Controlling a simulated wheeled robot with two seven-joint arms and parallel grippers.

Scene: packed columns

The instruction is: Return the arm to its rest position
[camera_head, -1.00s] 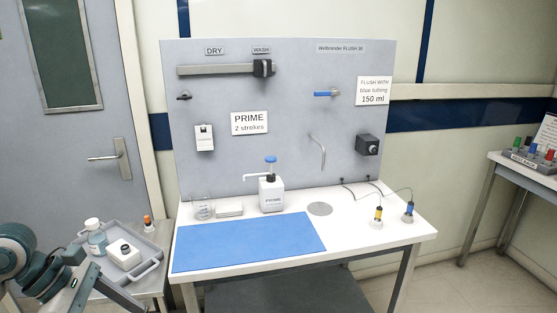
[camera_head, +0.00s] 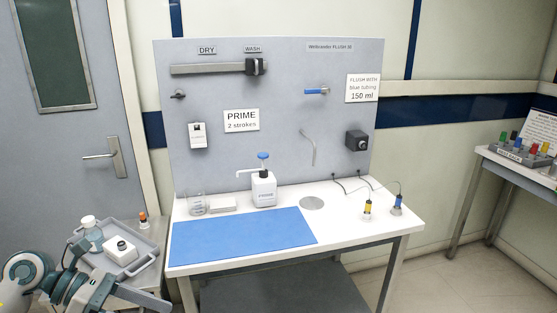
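My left arm (camera_head: 72,286) shows in the lower left corner of the head view, in front of the side table with the grey tray (camera_head: 147,262). Its links run down past the bottom edge of the picture. My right arm and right gripper are outside the view.
The workbench holds a blue mat (camera_head: 240,238), a white PRIME pump bottle (camera_head: 264,190), a glass beaker (camera_head: 197,204) and two cabled probes at its right. The tray carries a capped bottle (camera_head: 92,236) and a white box (camera_head: 120,252). A rack table (camera_head: 490,157) stands far right.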

